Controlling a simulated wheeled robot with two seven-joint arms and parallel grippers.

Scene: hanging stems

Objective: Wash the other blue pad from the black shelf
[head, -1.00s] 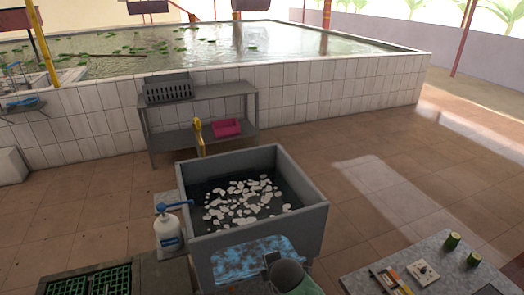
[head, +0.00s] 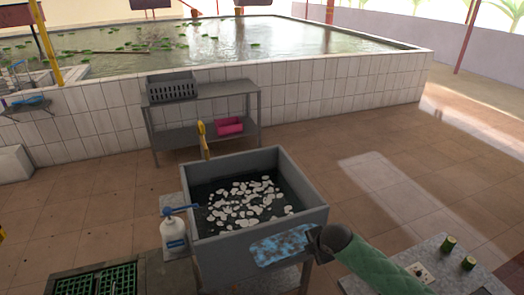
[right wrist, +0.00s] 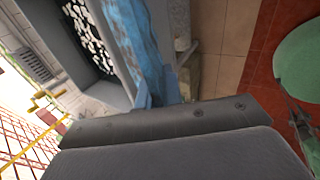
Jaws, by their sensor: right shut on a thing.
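A blue pad with dark blotches (head: 280,246) hangs at the near right side of the grey basin (head: 222,262), overlapping its front wall in the head view. I cannot tell whether it touches the wall. My right gripper (head: 314,238) is shut on the pad's right end. In the right wrist view the pad (right wrist: 134,40) stretches away from the gripper (right wrist: 160,94), alongside the basin. The basin holds dark water with white foam patches (head: 245,200). My left gripper is not in view.
A white pump bottle (head: 174,235) with a blue nozzle stands left of the basin. A grey rack (head: 215,90) behind holds a grey crate (head: 172,88) and a pink tray (head: 229,126). A counter (head: 365,285) with cut green stems (head: 449,243) is at lower right. Open floor lies right.

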